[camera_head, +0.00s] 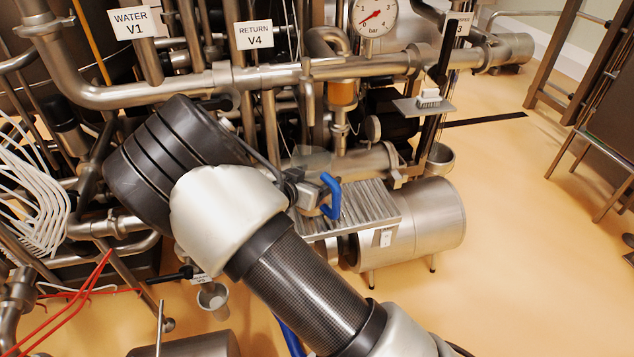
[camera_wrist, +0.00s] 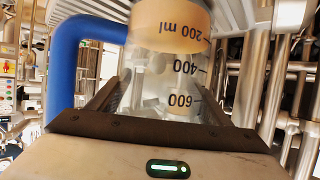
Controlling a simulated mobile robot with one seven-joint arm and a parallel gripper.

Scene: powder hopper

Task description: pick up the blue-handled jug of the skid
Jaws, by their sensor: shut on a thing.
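The blue-handled jug is a clear measuring jug. In the wrist view its transparent body (camera_wrist: 165,65) stands between my two fingers, with the marks 200 ml, 400 and 600 appearing upside down. Its blue handle (camera_wrist: 68,55) is on the left there. My gripper (camera_wrist: 158,98) is shut on the jug's body. In the head view the blue handle (camera_head: 331,196) shows just right of my gripper (camera_head: 300,190), above a ribbed metal shelf (camera_head: 365,212). My arm hides part of the jug. I cannot tell whether its base touches the shelf.
Pipes labelled WATER V1 (camera_head: 131,22) and RETURN V4 (camera_head: 254,35) and a pressure gauge (camera_head: 375,16) crowd behind the jug. A steel cylinder (camera_head: 432,225) lies beside the shelf. A small grey plate (camera_head: 408,108) holds a white brush-like item.

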